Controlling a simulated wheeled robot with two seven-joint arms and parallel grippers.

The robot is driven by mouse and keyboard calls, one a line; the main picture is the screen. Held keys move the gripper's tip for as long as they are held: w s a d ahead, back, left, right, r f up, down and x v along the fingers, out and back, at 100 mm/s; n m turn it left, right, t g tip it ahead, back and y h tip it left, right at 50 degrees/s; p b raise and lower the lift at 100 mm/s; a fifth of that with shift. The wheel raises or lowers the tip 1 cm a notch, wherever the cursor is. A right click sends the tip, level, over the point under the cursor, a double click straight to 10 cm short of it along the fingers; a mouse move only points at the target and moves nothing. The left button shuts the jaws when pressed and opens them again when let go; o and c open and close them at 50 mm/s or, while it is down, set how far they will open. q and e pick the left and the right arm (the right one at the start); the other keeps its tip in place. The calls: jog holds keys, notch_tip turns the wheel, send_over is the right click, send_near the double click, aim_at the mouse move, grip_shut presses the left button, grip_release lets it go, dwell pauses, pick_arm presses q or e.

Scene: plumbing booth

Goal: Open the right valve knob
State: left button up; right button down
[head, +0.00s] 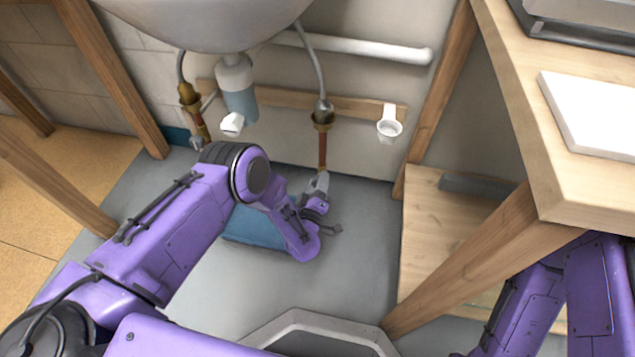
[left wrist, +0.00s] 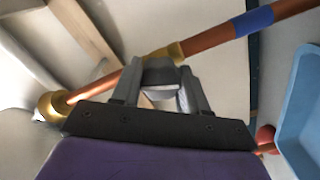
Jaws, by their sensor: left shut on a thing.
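The right copper pipe (head: 322,152) comes down the wall under the sink. It also runs diagonally across the left wrist view (left wrist: 215,38), with a brass fitting (left wrist: 165,53). The right valve knob (left wrist: 160,75) is a grey piece at this fitting, between the fingers of my left gripper (left wrist: 160,88). My left gripper is shut on it; the fingers hide part of the knob. In the head view my left gripper (head: 319,184) is at the lower end of the right pipe, where the knob is mostly hidden. My right gripper is out of view; only its arm shows at the lower right.
The left copper pipe (head: 203,128) and a hanging bottle (head: 238,88) are beside the right pipe. A blue container (head: 252,230) lies on the floor under my left arm. A wooden table (head: 545,190) stands at right. Grey floor is clear right of the gripper.

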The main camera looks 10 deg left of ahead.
pick_arm(q)
jog(key=shift+a+n, duration=0.15)
jog(key=shift+n, duration=1.55)
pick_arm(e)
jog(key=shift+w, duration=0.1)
pick_arm(q)
jog(key=o, duration=1.1)
jog(key=shift+c, duration=0.2)
jog(key=shift+s, duration=0.1)
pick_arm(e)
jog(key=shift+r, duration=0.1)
